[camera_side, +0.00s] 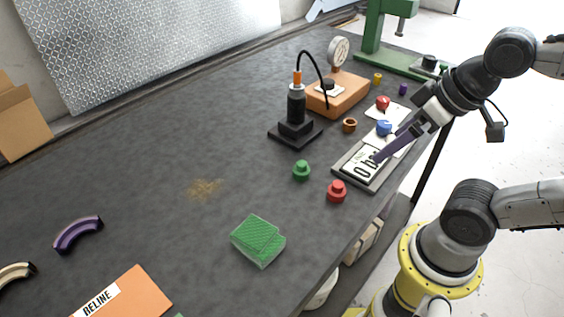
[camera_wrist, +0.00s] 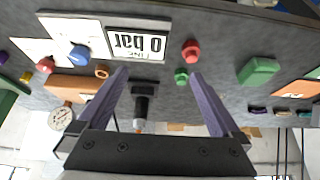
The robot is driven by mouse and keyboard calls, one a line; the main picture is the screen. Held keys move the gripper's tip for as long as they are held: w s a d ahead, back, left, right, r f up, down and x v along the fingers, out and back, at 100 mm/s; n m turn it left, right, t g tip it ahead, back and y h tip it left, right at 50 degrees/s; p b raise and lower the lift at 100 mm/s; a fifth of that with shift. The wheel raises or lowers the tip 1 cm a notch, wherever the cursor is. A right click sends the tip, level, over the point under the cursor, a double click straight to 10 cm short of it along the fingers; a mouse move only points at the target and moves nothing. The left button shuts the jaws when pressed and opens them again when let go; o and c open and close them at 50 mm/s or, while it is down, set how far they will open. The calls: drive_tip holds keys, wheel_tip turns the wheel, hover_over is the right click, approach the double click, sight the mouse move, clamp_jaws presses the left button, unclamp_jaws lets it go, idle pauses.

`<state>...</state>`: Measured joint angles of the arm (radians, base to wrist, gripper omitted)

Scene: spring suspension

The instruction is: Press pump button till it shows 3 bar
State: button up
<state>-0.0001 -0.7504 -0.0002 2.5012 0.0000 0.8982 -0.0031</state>
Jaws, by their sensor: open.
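A display plate (camera_side: 360,168) reads "0 bar" on a white face with a dark frame; it appears upside down in the wrist view (camera_wrist: 138,43). Beside it are a blue button (camera_side: 384,128) and a red button (camera_side: 382,102), each on a white plate. They also show in the wrist view, blue (camera_wrist: 80,52) and red (camera_wrist: 45,65). I cannot tell from a label which is the pump button. My gripper (camera_side: 376,158) has long purple fingers, spread and empty in the wrist view (camera_wrist: 158,73). In the side view its fingers overlap the display; their height is unclear.
An orange box (camera_side: 343,97) carries a round gauge (camera_side: 338,51). A black spring stand (camera_side: 296,120) is left of it. Loose green (camera_side: 301,171) and red (camera_side: 337,191) knobs and a green block (camera_side: 258,240) lie nearby. A green press (camera_side: 376,40) stands behind. The left table is mostly clear.

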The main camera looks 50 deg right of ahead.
clamp_jaws()
idle(0.3)
idle(1.3)
